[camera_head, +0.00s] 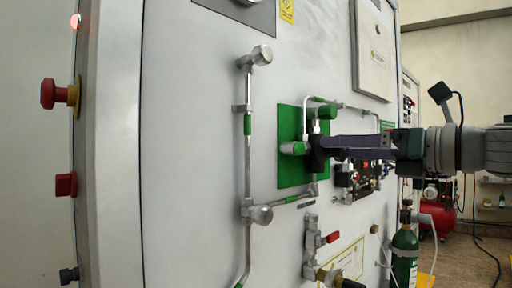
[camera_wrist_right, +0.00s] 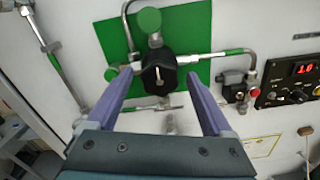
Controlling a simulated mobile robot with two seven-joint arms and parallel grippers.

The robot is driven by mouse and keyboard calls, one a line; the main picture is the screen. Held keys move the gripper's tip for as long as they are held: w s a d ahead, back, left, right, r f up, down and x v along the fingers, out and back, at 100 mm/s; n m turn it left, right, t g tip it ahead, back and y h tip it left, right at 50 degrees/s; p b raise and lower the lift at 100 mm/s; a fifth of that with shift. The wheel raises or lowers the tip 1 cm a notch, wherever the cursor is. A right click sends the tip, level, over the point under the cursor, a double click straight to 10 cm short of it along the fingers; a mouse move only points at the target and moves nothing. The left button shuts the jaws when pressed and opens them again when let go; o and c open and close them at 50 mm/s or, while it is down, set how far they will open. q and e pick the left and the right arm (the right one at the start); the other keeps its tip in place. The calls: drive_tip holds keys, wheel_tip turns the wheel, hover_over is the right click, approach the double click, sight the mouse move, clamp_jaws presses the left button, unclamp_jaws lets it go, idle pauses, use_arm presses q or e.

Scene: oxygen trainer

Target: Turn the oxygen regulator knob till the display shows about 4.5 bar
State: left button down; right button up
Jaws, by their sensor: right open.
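The black regulator knob (camera_wrist_right: 158,72) sits in front of a green panel (camera_wrist_right: 200,28) on the white trainer wall, with green-ended pipe fittings around it. My right gripper (camera_wrist_right: 159,76) is open; its two purple fingers stand left and right of the knob, with a gap visible on each side. In the head view the right gripper (camera_head: 328,146) reaches in from the right to the knob (camera_head: 316,160), partly covering it. The red display (camera_wrist_right: 306,69) at the right of the wrist view appears to read 1.0. My left gripper is not in view.
Pipes (camera_head: 247,150) run down the wall left of the green panel. A valve with a red handle (camera_head: 331,237) is below. A red emergency button (camera_head: 48,93) is on the left edge. A green gas cylinder (camera_head: 405,255) stands at lower right.

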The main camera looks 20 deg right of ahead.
drive_tip(key=shift+s, duration=0.1)
drive_tip(key=shift+c, duration=0.7)
clamp_jaws()
drive_tip(key=shift+m+p, duration=3.4)
drive_tip(key=shift+m, duration=3.5)
drive_tip(key=shift+f, duration=0.1)
